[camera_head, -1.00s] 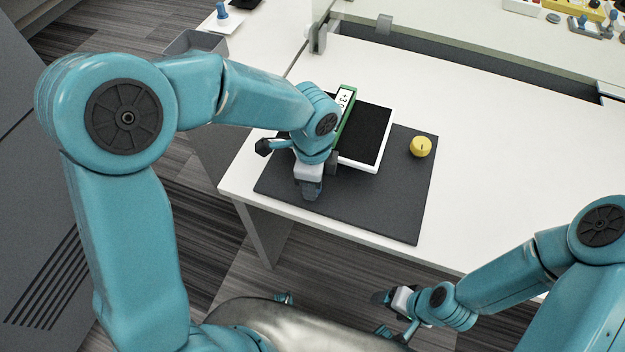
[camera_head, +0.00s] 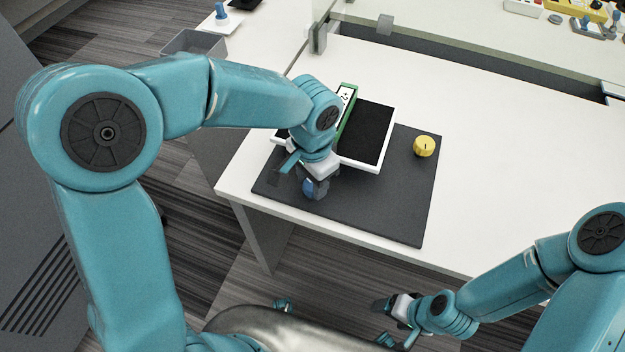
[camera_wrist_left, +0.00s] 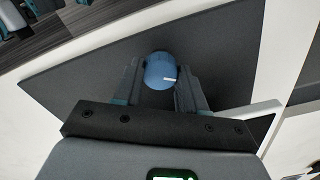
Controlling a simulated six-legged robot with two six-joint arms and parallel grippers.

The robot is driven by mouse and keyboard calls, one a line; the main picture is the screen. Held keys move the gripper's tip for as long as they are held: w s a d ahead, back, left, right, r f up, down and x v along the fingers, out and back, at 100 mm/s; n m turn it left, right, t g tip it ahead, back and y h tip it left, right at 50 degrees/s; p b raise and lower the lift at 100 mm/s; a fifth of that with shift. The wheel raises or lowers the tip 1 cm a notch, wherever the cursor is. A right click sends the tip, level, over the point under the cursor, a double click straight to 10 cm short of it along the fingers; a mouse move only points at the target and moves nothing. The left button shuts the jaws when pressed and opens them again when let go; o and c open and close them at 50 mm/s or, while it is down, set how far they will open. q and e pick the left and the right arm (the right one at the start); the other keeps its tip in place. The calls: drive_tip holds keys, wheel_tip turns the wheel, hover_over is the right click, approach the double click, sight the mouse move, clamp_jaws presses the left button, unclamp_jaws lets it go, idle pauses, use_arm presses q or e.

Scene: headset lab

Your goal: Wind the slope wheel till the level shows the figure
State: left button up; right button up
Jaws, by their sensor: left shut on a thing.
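The slope wheel is a blue knob with a white mark (camera_wrist_left: 161,72). In the head view it shows blue (camera_head: 309,188) at the front left of a dark mat. My left gripper (camera_wrist_left: 158,82) is shut on the wheel, one finger on each side. The level is a green bar with a white display (camera_head: 346,104), lying on a white-framed plate with a black top (camera_head: 367,135). Its figure is partly hidden by my left arm and too small to read. My right gripper (camera_head: 385,305) is low in front of the table; its jaws are not clear.
A yellow knob (camera_head: 424,146) stands on the right of the dark mat (camera_head: 400,205). A grey bin (camera_head: 194,44) stands behind left. A clear screen edge and clamp (camera_head: 318,38) rise behind the plate. The white table (camera_head: 500,150) is free on the right.

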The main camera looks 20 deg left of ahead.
sight(312, 184)
use_arm(q)
drive_tip(key=shift+n, duration=1)
drive_tip(key=o, duration=1.1)
drive_tip(key=shift+c, duration=0.2)
wheel_tip(312, 184, up, 16)
drive_tip(key=p, duration=0.2)
drive_tip(key=shift+r+p, duration=0.15)
drive_tip(key=shift+p, duration=0.25)
drive_tip(key=shift+s, duration=0.1)
